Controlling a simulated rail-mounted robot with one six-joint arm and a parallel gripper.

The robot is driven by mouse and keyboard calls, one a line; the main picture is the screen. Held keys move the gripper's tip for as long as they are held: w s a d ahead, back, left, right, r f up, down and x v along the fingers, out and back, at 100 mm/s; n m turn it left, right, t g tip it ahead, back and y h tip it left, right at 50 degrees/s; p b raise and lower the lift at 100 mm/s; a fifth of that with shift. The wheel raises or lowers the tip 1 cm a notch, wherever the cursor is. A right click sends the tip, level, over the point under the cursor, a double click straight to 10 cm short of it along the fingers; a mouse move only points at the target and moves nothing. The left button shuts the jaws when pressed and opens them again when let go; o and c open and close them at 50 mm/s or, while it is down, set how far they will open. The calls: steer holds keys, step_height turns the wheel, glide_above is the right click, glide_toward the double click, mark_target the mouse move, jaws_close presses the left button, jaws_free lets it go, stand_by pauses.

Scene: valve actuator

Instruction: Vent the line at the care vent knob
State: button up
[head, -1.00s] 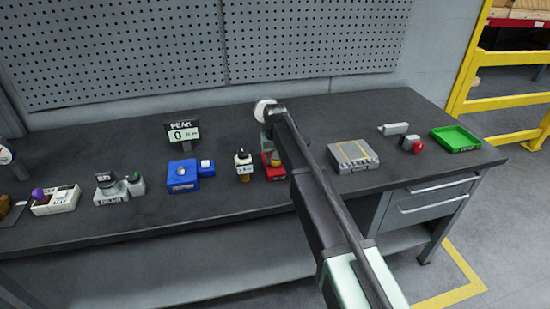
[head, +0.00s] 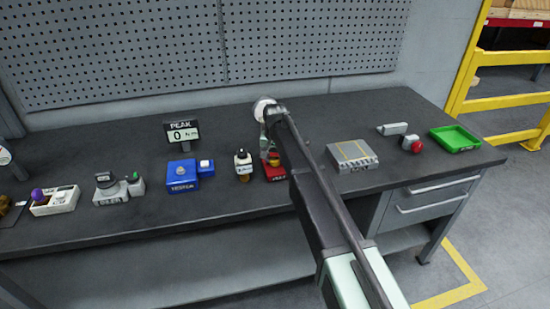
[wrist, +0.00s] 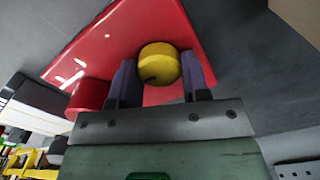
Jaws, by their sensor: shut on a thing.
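A red unit (head: 276,176) with a yellow knob sits on the dark bench, left of my arm in the head view. In the wrist view, the red base (wrist: 120,30) fills the upper middle and the round yellow knob (wrist: 158,62) stands out from it. My gripper (wrist: 161,74) has one finger on each side of the knob and is shut on it. A short red cylinder (wrist: 90,94) stands beside the left finger. In the head view, my gripper (head: 268,150) is small and partly hides the knob. The unit's label is too small to read.
A white bottle-like unit (head: 243,163) stands close on the left, then a blue tester (head: 181,177) and a display reading 0 (head: 184,134). A grey block (head: 353,155), a red-ended part (head: 413,144) and a green tray (head: 456,138) lie to the right.

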mark_target(275, 158)
steer(key=o, duration=0.9)
step_height(275, 158, up, 11)
steer(key=p, duration=1)
steer(key=shift+f+p, duration=0.1)
steer(key=shift+p, duration=0.3)
